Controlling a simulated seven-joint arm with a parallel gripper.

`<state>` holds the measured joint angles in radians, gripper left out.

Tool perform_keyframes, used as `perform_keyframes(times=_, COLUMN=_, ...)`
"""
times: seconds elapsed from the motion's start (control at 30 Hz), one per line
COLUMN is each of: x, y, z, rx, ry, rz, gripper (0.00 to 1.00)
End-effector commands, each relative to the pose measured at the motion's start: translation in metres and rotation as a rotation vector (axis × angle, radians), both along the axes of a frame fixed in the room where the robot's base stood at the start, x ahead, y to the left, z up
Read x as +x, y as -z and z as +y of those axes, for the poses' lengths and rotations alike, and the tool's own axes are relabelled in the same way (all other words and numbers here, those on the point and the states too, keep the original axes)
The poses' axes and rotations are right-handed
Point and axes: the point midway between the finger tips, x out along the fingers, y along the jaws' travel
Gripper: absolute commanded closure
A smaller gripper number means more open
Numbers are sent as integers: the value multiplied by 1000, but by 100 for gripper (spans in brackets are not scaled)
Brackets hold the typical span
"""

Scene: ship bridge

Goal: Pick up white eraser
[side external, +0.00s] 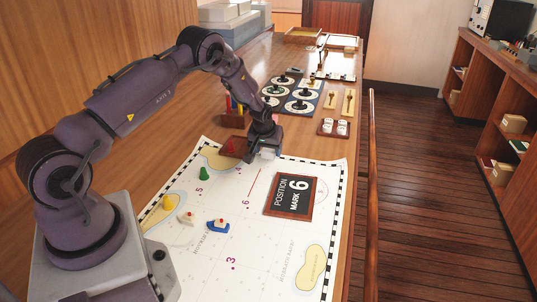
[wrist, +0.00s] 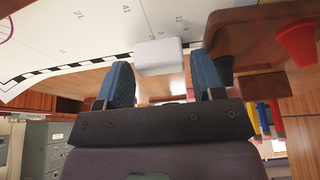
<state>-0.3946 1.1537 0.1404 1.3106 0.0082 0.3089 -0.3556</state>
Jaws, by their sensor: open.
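The white eraser (wrist: 158,56) is a small pale block at the edge of the chart. In the wrist view it shows between and just beyond the tips of my gripper's blue fingers. My gripper (wrist: 164,68) is open, with one finger to each side of the eraser and visible gaps. In the side view my gripper (side external: 258,156) is low over the chart's far edge, and a white patch of the eraser (side external: 268,153) shows beside it, partly hidden. I cannot tell whether the fingers touch the table.
A dark reddish wooden block (wrist: 262,38) with a red peg (wrist: 297,44) stands close to one finger. A pencil holder (side external: 233,120) is behind. Dials stand farther back.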

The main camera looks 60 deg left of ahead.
Motion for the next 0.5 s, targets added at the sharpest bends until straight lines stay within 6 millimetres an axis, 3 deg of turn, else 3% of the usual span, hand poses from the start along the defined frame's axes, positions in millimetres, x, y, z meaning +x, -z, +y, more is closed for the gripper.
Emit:
perform_keyframes(times=0.3, x=2, y=7, z=2, rx=0, ry=0, rz=0, gripper=38)
perform_keyframes(times=0.47, x=2, y=7, z=2, rx=-1, ry=0, rz=1, gripper=73)
perform_keyframes(times=0.5, x=2, y=7, z=2, rx=-1, ry=0, rz=1, gripper=74)
